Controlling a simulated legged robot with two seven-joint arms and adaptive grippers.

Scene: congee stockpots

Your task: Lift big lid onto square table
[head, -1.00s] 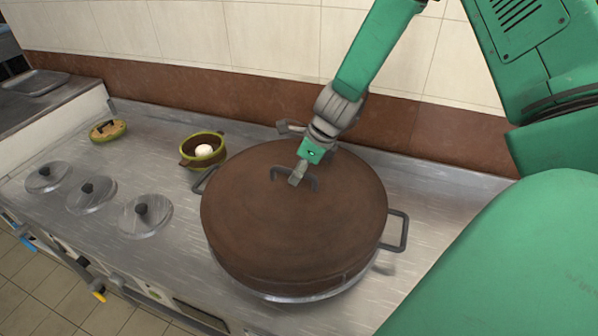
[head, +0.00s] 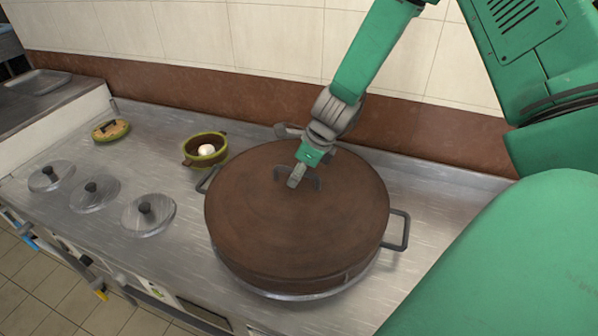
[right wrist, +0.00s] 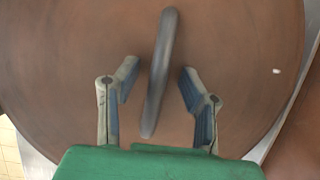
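The big lid (head: 280,220) is a round brown disc lying on the wide pot, which has dark loop handles (head: 397,230) at its sides. The lid's dark bar handle (head: 315,176) stands on its top. My right gripper (head: 296,180) is at the lid handle, partly covering it in the head view. In the right wrist view, the open fingers of my right gripper (right wrist: 158,85) stand on either side of the handle (right wrist: 162,70), with a gap on both sides. My left gripper is out of view. No square table can be made out.
A small green-rimmed brown pot (head: 205,149) with a white round thing in it stands left of the big pot. Several small metal lids (head: 148,213) lie on the steel counter (head: 160,160). A tan-topped green item (head: 110,130) lies behind them. A tiled wall (head: 280,40) closes the back.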

